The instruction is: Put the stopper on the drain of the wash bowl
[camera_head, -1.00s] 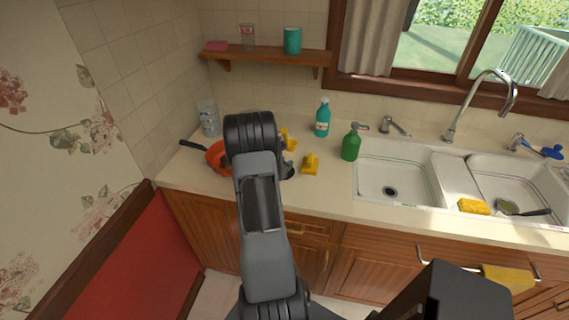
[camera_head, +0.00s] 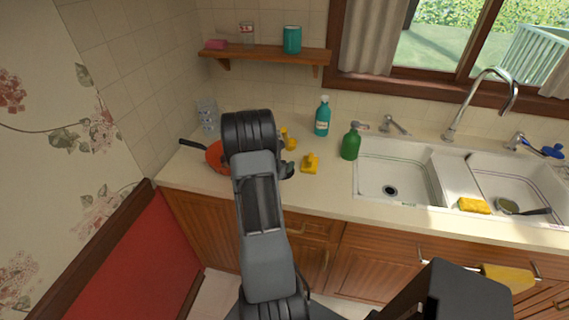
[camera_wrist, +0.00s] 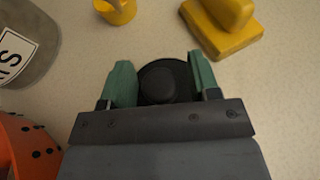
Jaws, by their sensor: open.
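The stopper (camera_wrist: 165,82) is a round black disc on the counter, seen in the wrist view between the green fingers of my gripper (camera_wrist: 161,68). The fingers are open, one on each side of it; whether they touch it I cannot tell. In the head view, my arm hides most of that spot. The wash bowl (camera_head: 372,166) is the white left basin of the sink, to the right of my arm. Its drain (camera_head: 390,191) is a dark round hole in the floor of the basin, with nothing over it.
A yellow block-shaped item (camera_head: 310,164) lies close to the gripper, with a small yellow item (camera_wrist: 117,10) beyond. An orange pan (camera_head: 213,156) is at left. A green pump bottle (camera_head: 351,144) and teal bottle (camera_head: 322,118) stand between arm and sink.

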